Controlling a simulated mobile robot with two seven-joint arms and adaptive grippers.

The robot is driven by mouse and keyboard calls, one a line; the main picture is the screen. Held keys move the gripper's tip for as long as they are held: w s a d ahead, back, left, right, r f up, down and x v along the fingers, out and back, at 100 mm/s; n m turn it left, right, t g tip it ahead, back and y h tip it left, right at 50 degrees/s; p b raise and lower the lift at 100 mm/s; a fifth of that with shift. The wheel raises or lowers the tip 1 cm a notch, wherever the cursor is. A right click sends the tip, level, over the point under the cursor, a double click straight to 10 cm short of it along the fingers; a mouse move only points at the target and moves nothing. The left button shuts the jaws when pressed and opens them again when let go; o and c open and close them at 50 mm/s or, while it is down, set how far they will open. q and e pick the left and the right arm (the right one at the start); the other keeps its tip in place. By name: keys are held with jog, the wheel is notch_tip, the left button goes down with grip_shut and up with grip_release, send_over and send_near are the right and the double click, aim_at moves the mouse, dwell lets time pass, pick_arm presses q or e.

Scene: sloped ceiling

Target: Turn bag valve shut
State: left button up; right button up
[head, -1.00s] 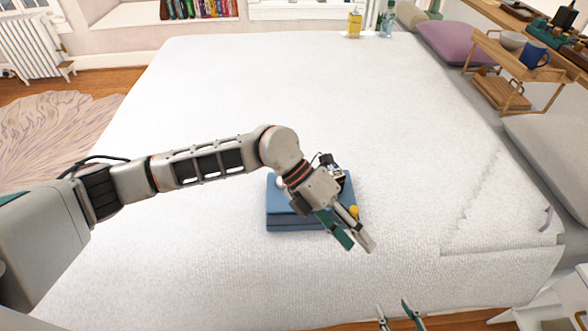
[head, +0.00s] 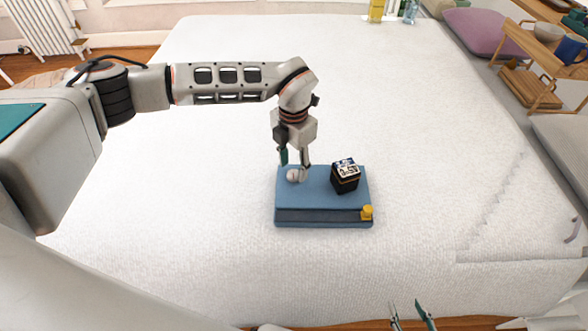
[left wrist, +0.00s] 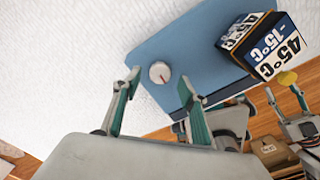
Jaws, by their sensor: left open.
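A flat blue bag-like block (head: 318,193) lies on the white bed. A yellow knob (head: 367,212) is at the block's front right corner. My left gripper (head: 295,162) points down over the white knob. Its fingers are apart, one on each side of the knob in the left wrist view (left wrist: 158,82); contact cannot be told. My right gripper (head: 410,314) is at the bottom edge, fingers apart and empty.
A black box with a temperature label (head: 345,178) stands on the block, right of the white knob. The bed (head: 430,150) is clear around the block. A wooden tray table (head: 535,60) and a purple pillow (head: 480,30) lie at the far right.

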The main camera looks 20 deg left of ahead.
aim_at(294, 175)
pick_arm(q)
jog(key=shift+f, duration=1.1)
jog(key=c, duration=1.1)
